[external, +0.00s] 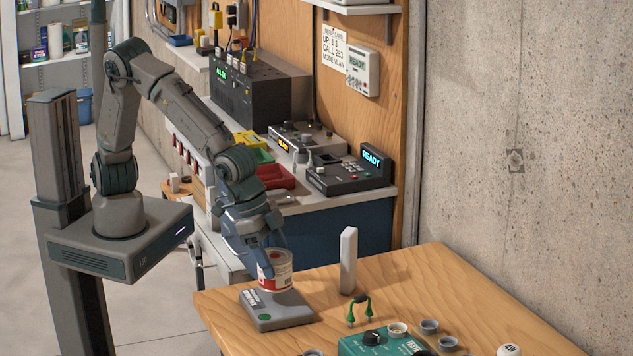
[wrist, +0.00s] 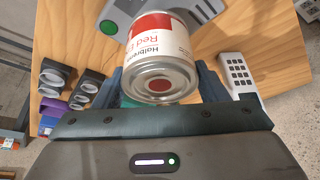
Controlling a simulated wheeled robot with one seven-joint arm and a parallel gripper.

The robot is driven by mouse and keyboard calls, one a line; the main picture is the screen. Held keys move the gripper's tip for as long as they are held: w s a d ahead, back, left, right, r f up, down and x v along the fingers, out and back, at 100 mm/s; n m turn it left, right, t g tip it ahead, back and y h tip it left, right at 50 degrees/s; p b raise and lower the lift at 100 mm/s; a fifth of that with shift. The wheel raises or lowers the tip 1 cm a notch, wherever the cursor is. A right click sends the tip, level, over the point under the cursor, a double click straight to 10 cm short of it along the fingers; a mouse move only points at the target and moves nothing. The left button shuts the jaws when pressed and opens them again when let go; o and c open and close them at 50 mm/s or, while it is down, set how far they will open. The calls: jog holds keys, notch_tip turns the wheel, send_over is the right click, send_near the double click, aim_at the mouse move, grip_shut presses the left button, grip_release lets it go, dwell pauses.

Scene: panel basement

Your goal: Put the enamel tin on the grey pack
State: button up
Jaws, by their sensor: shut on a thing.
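The enamel tin (external: 275,272), a small can with a red and white label, is between the fingers of my gripper (external: 268,246). In the wrist view the tin (wrist: 160,62) shows its metal end towards the camera, with my gripper (wrist: 160,88) shut on it. The grey pack (external: 282,316) lies flat near the table's left corner, with a green round mark and dark lettering. The tin is over the pack's back part; I cannot tell whether it touches. In the wrist view the pack (wrist: 198,12) is partly hidden behind the tin.
A pale upright block (external: 348,262) stands right of the pack. A green-handled piece (external: 358,310), a teal tester box (external: 372,345) and grey cups (external: 430,326) are towards the front. The wooden table (external: 440,275) is clear at the back right.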

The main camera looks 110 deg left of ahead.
jog(key=shift+f+p, duration=0.3)
jog(key=shift+f, duration=1.55)
jog(key=shift+f, duration=0.1)
jog(key=shift+f, duration=0.15)
jog(key=o, duration=1.2)
